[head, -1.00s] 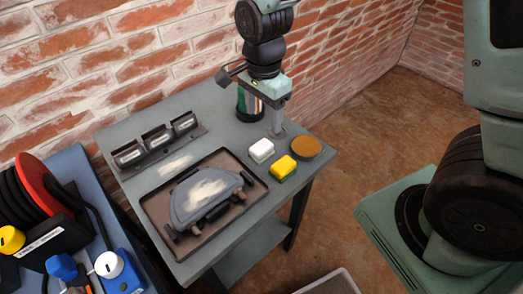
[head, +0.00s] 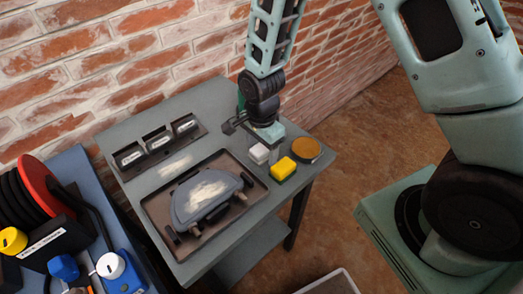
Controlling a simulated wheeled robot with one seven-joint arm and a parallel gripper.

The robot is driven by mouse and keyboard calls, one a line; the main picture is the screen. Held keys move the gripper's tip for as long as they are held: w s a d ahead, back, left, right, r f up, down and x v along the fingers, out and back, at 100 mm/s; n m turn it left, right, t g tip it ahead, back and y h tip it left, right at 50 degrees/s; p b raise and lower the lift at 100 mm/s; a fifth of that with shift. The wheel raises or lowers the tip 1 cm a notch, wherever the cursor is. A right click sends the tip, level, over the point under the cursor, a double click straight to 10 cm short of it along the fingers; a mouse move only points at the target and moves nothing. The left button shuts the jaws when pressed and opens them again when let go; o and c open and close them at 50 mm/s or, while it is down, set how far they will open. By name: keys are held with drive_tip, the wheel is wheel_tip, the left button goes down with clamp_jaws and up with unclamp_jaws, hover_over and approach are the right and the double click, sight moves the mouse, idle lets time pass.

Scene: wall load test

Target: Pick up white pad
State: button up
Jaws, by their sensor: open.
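The white pad (head: 259,154) lies on the grey table (head: 217,98), left of a yellow pad (head: 283,169). My gripper (head: 262,145) is open and low over the table at the white pad. One finger hides part of the pad's right side. I cannot tell whether the fingers touch it.
A round orange-brown disc (head: 306,148) lies right of the pads. A dark tray (head: 158,205) holding a grey half-round piece (head: 205,197) is in front. A black three-slot holder (head: 158,144) stands at the back left. The brick wall (head: 130,50) is behind.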

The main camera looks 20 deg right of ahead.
sight(262, 147)
drive_tip(key=c, duration=1.2)
drive_tip(key=shift+o, duration=0.2)
wheel_tip(262, 147, up, 10)
drive_tip(key=shift+r, duration=0.1)
drive_tip(key=shift+o, duration=0.9)
